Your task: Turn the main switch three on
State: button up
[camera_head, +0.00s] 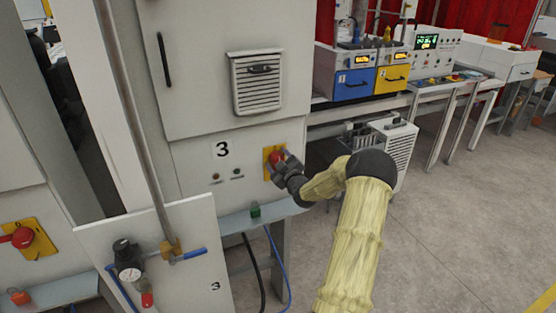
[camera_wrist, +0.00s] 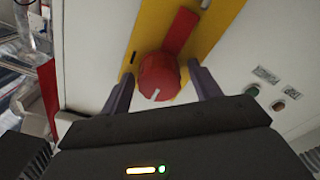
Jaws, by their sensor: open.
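In the head view my gripper (camera_head: 284,164) partly covers the switch.
Two small indicators (camera_head: 236,172) sit left of the switch. A panel with a gauge (camera_head: 127,262) and blue valve handle (camera_head: 188,255) stands at lower left. Another red switch (camera_head: 22,237) is at far left. A blue-and-yellow unit (camera_head: 345,84) stands to the right. Open floor lies at right.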

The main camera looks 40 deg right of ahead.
jog(key=c, duration=1)
jog(key=shift+f+m+b, duration=0.15)
jog(key=shift+m+b, duration=0.25)
jog(key=shift+b, duration=0.2)
jog(key=shift+m+b, duration=0.9)
jog(key=shift+b, duration=0.1)
jog(key=m+b, duration=0.3)
jog(key=m, duration=0.2)
jog(key=shift+d, duration=0.1)
jog(key=m+b, duration=0.1)
jog(key=m, duration=0.4)
jog(key=shift+m, duration=0.4)
jog(key=m, duration=0.4)
jog(key=shift+d, duration=0.1)
jog(key=shift+m, duration=0.4)
